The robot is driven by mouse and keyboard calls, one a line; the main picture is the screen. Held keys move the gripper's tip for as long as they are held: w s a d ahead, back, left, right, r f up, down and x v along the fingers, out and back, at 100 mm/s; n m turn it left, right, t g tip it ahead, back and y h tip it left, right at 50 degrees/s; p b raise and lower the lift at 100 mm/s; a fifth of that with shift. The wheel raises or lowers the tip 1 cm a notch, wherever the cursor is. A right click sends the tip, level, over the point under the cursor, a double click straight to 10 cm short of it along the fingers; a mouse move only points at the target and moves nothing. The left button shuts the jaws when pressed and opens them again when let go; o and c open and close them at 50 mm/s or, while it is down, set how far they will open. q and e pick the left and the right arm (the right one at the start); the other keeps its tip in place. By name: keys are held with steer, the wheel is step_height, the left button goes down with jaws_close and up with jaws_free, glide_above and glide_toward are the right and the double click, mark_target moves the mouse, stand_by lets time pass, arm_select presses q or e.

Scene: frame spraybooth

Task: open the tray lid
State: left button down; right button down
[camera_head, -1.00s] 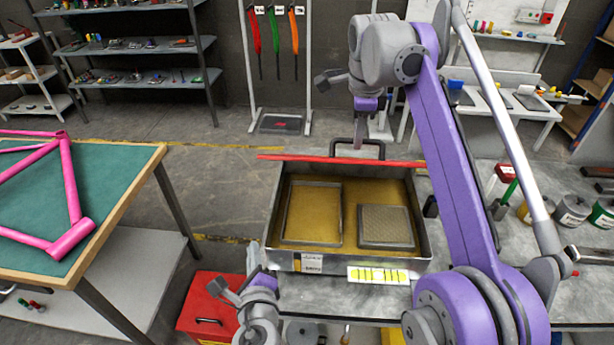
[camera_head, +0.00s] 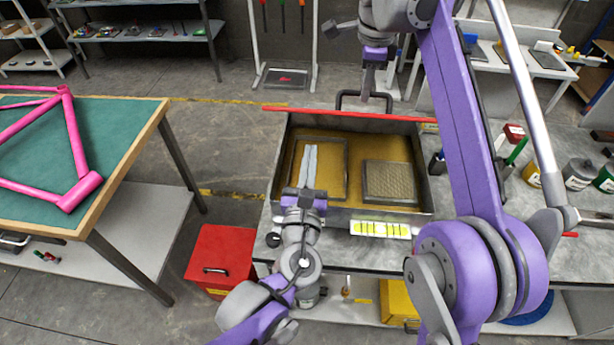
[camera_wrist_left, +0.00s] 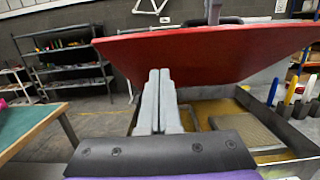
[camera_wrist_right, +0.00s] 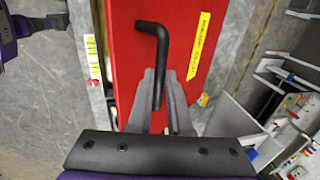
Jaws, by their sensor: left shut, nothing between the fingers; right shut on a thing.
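The red tray lid stands raised; in the head view it is a thin red edge (camera_head: 330,112) at the tray's back. Its face fills the upper left wrist view (camera_wrist_left: 200,55) and shows in the right wrist view (camera_wrist_right: 130,45) with a black bar handle (camera_wrist_right: 152,32). The metal tray (camera_head: 345,212) is uncovered on the bench. My right gripper (camera_head: 368,88) is shut on the handle; its fingers also show in the right wrist view (camera_wrist_right: 160,78). My left gripper (camera_head: 308,150) is shut and empty over the tray's left half, below the lid face.
Inside the tray lie a rectangular frame (camera_head: 344,170) and a meshed panel (camera_head: 390,182). Jars (camera_head: 580,172) stand on the bench at right. A green-topped table (camera_head: 125,130) with a pink frame (camera_head: 75,190) stands left. A red box (camera_head: 222,252) is on the floor.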

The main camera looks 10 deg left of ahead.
mark_target(314, 110)
steer(key=shift+w+f, duration=0.15)
steer(key=shift+w, duration=0.15)
arm_select(q)
steer(key=shift+w+r, duration=0.85)
steer(key=shift+w, duration=0.3)
steer(key=shift+w+r, duration=0.85)
steer(key=shift+w, duration=0.25)
steer(key=shift+w+r, duration=0.7)
steer(key=shift+r, duration=0.2)
steer(key=shift+w+r, duration=0.1)
steer(key=shift+w, duration=0.05)
arm_select(e)
steer(key=shift+s, duration=0.15)
